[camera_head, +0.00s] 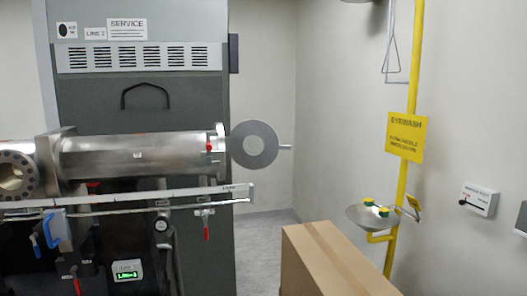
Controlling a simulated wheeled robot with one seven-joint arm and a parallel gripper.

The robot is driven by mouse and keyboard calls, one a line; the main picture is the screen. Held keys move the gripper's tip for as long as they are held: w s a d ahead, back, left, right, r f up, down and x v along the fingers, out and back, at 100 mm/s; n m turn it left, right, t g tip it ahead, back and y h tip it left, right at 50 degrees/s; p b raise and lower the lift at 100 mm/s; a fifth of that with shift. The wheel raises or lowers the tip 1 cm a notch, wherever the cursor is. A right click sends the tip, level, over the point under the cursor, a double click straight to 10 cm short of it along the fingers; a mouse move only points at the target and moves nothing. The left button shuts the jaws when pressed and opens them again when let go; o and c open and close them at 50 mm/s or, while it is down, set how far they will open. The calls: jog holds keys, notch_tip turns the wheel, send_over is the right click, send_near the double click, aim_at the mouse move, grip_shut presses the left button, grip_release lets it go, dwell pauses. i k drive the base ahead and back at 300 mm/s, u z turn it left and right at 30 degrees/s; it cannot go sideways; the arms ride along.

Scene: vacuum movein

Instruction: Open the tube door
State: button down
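A metal tube (135,156) lies horizontally across the left half of the view, with a flange and a small red part (209,148) at its right end. A round grey door disc (236,146) with a paler centre is beside that end. Its flat face is turned toward me, at an angle to the tube's end, so it looks swung open. A short handle (286,147) sticks out from its right side. The tube's opening at that end is not visible. My gripper is not in view.
A cardboard box (335,262) stands in front at lower right. A yellow eyewash pole (411,75) with a basin (366,216) is by the right wall. A rail (130,195) and red-handled valves (206,228) are below the tube. A grey cabinet (185,95) stands behind.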

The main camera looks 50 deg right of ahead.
aim_at(235, 144)
jog(key=z, duration=0.3)
jog(key=i, duration=0.55)
jog(key=z, duration=0.5)
